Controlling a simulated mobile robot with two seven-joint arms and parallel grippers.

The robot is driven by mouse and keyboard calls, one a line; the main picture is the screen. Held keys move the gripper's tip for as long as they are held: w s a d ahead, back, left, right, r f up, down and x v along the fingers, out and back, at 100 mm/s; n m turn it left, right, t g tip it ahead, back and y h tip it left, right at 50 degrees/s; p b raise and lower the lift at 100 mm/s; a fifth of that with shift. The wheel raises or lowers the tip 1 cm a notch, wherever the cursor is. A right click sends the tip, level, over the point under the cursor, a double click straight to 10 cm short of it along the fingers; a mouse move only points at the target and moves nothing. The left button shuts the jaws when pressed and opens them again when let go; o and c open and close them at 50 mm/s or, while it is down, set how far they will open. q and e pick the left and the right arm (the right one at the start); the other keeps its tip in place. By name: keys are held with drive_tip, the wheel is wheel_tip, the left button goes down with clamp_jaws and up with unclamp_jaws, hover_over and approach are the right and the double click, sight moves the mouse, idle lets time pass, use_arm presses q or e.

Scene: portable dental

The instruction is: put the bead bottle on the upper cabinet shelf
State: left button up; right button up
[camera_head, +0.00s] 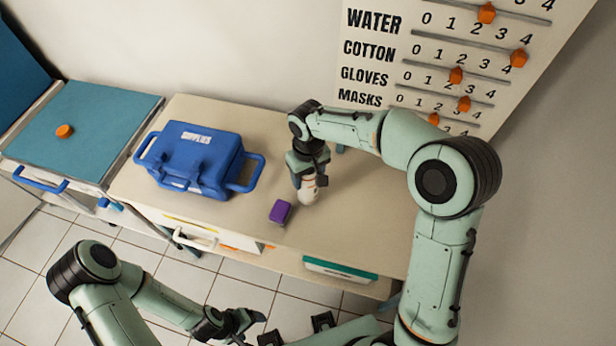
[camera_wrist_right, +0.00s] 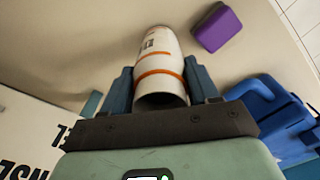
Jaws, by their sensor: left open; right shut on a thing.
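The bead bottle (camera_head: 309,192) is white with orange bands. My right gripper (camera_head: 307,180) is shut on it, over the tabletop beside a purple block. In the right wrist view the bottle (camera_wrist_right: 158,68) sits between the two fingers (camera_wrist_right: 160,85). I cannot tell whether its end touches the table. My left gripper (camera_head: 243,322) is open and empty at the bottom of the head view, in front of the table. No upper cabinet shelf can be clearly made out in these views.
The beige table (camera_head: 345,225) carries a blue supplies box (camera_head: 190,160) and the purple block (camera_head: 280,211). A teal-topped cabinet (camera_head: 95,120) with an orange knob (camera_head: 64,131) stands left. A counting board (camera_head: 440,60) is on the wall behind. The table's right part is largely bare.

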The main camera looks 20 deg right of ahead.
drive_tip(key=shift+f, duration=0.5)
drive_tip(key=shift+f, duration=0.25)
drive_tip(key=o, duration=1.3)
drive_tip(key=shift+r, duration=0.1)
drive_tip(key=shift+r, duration=0.1)
